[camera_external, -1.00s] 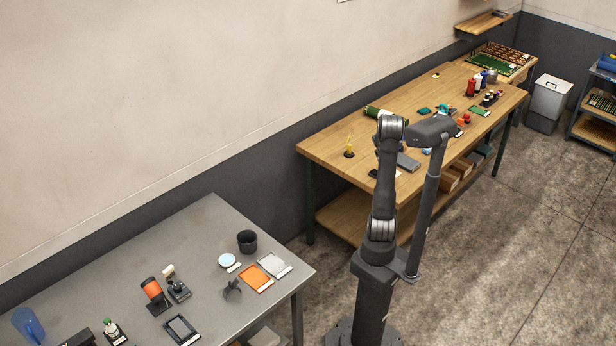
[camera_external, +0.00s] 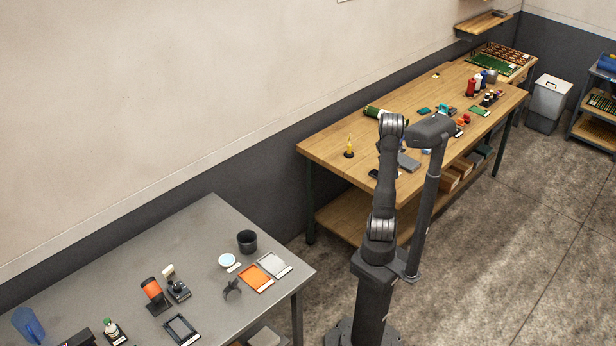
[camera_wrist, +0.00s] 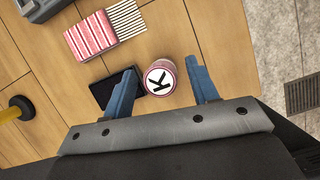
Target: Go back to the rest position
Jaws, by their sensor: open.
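My gripper (camera_wrist: 161,67) shows in the wrist view as two blue fingers spread apart. A round pinkish jar (camera_wrist: 160,79) with a white top marked K appears between the fingers, with visible space beside it. I cannot tell its depth relative to the fingertips. In the external view my arm rises beside the wooden workbench (camera_external: 325,148). The gripper itself is hidden there behind my arm links.
In the wrist view, a dark flat pad (camera_wrist: 103,92) lies beside the left finger, and red-striped cloth (camera_wrist: 90,36) lies beyond. A yellow-handled tool on a black base (camera_wrist: 18,107) is at left. A grey table (camera_external: 205,230) holding several items stands nearer in the external view.

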